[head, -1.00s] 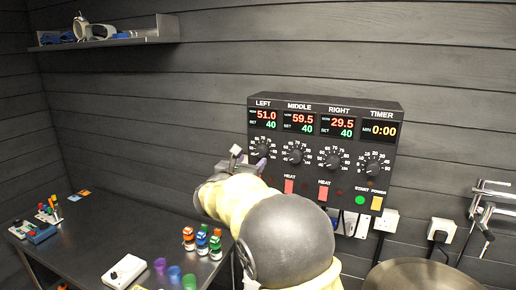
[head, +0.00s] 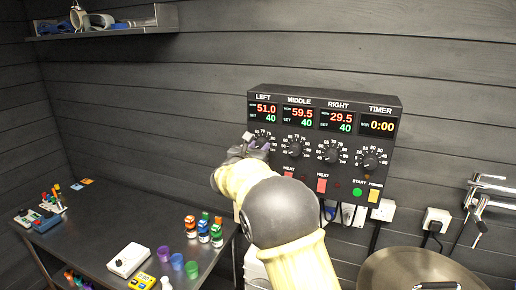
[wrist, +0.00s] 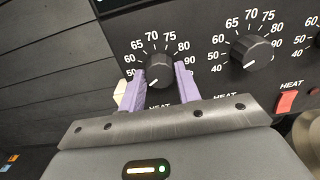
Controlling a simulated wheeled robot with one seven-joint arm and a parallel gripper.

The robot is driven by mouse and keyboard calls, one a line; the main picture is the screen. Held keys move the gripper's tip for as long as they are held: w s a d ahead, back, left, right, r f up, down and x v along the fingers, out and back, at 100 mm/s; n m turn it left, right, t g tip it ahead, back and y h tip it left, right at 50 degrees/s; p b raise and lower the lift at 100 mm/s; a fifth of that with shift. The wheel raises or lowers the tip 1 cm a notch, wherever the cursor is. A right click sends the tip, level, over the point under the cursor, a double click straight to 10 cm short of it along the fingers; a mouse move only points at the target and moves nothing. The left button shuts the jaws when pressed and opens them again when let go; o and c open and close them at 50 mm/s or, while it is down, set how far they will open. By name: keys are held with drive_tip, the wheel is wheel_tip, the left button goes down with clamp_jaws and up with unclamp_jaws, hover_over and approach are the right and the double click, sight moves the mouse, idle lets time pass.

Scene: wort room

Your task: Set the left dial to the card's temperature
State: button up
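The left dial (wrist: 158,75) is a black round knob at the left end of the control panel (head: 385,110). In the wrist view my gripper (wrist: 160,80) has its two purple fingers on either side of this knob. I cannot tell whether they press on it. The left display (head: 263,114) reads 51.0 in red and SET 40 in green. The knob's pointer mark is near its lower left. I cannot make out a card with a temperature.
A dark table (head: 110,225) holds small toys, cups and a white box (head: 128,260). A large metal vessel (head: 420,265) stands at the lower right.

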drive_tip(key=shift+f+m+b, duration=0.15)
drive_tip(key=shift+m+b, duration=0.15)
drive_tip(key=shift+b, duration=0.5)
drive_tip(key=m+b, duration=1.2)
drive_tip(key=b, duration=0.6)
drive_tip(key=shift+m, duration=0.3)
drive_tip(key=m+b, duration=0.3)
drive_tip(key=m, duration=0.1)
drive_tip(key=shift+m, duration=0.4)
drive_tip(key=o, duration=1)
